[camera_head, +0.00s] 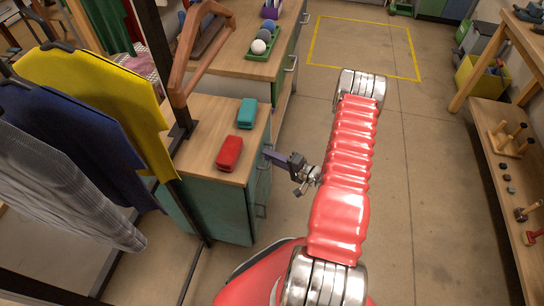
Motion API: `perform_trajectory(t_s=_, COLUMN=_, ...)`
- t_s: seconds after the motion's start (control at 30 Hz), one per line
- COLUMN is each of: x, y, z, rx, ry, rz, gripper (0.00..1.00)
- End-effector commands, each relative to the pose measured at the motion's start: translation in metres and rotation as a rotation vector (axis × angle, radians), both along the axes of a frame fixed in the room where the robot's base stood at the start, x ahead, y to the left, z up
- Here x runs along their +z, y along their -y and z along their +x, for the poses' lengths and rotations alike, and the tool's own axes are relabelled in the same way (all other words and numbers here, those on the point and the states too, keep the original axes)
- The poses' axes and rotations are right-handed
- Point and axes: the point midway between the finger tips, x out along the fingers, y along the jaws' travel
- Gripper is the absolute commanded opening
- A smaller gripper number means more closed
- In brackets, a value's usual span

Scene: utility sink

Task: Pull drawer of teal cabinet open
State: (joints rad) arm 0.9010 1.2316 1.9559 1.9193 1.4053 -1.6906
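The teal cabinet (222,206) stands left of centre under a wooden top. Its front faces right and is seen at a steep angle. A metal handle (261,211) shows low on that front. My gripper (270,155) is at the upper part of the front, just under the top's right edge. Its dark fingers point left toward the cabinet and cover the spot where an upper handle could be. I cannot tell whether it touches or grips anything, or whether the fingers are apart. No drawer visibly stands out from the front.
A red block-like object (229,153) and a teal one (247,113) lie on the cabinet top. Clothes on hangers (95,90) crowd the left. A further counter (235,62) holds a green tray of balls (263,42). Open floor lies right of my arm, before a wooden shelf (500,185).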

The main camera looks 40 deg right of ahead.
Motion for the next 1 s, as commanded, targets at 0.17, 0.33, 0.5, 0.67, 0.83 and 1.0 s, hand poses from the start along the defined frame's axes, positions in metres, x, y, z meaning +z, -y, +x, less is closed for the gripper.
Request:
perform_trajectory(t_s=0.17, x=-0.0002, y=0.0001, z=0.0004, rx=-0.001, ry=0.0, rz=0.0, gripper=0.18)
perform_trajectory(t_s=0.33, x=-0.0002, y=0.0001, z=0.0002, rx=-0.001, ry=0.0, rz=0.0, gripper=0.12)
perform_trajectory(t_s=0.5, x=-0.0005, y=0.0001, z=0.0001, rx=-0.001, ry=-0.001, rz=0.0, gripper=0.0)
perform_trajectory(t_s=0.67, x=-0.0009, y=0.0001, z=-0.0001, rx=-0.001, ry=-0.002, rz=0.0, gripper=0.0)
perform_trajectory(t_s=0.83, x=-0.0013, y=0.0001, z=-0.0003, rx=-0.001, ry=-0.003, rz=0.0, gripper=0.0)
perform_trajectory(t_s=1.0, x=-0.0015, y=0.0032, z=-0.0003, rx=-0.002, ry=-0.004, rz=-0.001, gripper=0.0)
